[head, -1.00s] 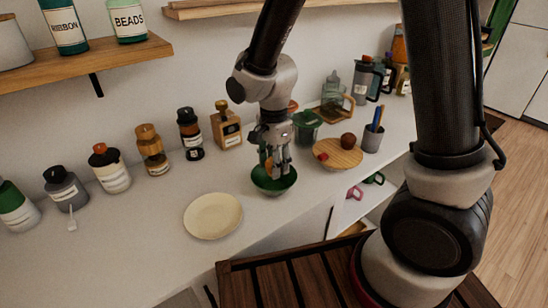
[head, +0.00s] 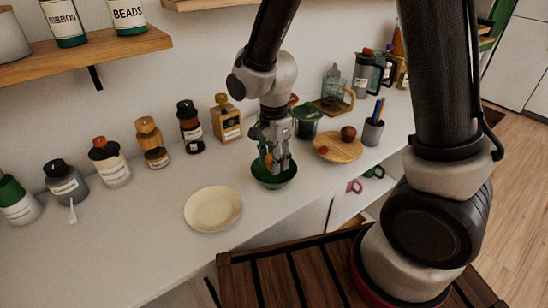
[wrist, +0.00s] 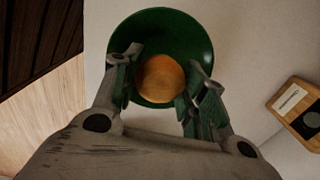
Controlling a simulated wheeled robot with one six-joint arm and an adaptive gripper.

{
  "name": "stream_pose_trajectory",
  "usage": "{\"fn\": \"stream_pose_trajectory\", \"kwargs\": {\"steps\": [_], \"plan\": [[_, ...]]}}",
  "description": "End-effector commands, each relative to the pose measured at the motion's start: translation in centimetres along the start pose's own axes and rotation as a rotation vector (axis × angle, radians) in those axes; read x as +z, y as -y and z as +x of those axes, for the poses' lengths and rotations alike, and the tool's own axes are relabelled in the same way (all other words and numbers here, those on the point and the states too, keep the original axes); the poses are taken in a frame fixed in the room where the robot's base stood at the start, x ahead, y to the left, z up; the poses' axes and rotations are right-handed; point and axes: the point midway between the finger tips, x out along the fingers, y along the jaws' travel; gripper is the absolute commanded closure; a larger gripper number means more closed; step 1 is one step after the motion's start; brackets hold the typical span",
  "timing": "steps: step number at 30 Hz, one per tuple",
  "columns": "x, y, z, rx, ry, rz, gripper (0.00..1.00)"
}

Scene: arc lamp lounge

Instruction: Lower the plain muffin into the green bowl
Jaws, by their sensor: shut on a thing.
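The green bowl (head: 274,178) stands on the white counter, with my gripper (head: 272,160) directly above it and its fingertips at about rim level. In the wrist view the green bowl (wrist: 195,35) is seen from above. The plain muffin (wrist: 160,79), round and golden-brown, sits between the two fingers of my gripper (wrist: 160,88), over the bowl's inside. My gripper is shut on it. In the head view the muffin is mostly hidden by the fingers. Whether its underside touches the bowl cannot be seen.
A cream plate (head: 213,208) lies to the left on the counter. A round wooden board (head: 338,147) with a dark brown round item (head: 348,134) and a small red item is to the right. A green lidded container (head: 306,122) and several bottles stand along the wall.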

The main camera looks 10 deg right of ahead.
Motion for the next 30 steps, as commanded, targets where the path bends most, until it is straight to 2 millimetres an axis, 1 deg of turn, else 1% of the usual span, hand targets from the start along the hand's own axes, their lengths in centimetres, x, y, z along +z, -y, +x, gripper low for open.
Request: {"fn": "stream_pose_trajectory", "kwargs": {"steps": [1, 2, 3, 5, 6, 14, 17, 20, 30], "plan": [[0.0, 0.0, 0.0, 0.000, 0.000, 0.000, 0.80], [0.0, 0.0, 0.0, 0.000, 0.000, 0.000, 0.54], [0.0, 0.0, 0.0, 0.000, 0.000, 0.000, 0.47], [0.0, 0.0, 0.0, 0.000, 0.000, 0.000, 0.36], [0.0, 0.0, 0.0, 0.000, 0.000, 0.000, 0.33], [0.0, 0.0, 0.0, 0.000, 0.000, 0.000, 0.33], [0.0, 0.1, -0.4, -0.002, 0.000, 0.000, 0.33], [0.0, 0.1, -1.7, -0.004, 0.001, 0.000, 0.33], [0.0, 0.1, -9.1, -0.004, 0.001, 0.000, 0.33]]}}
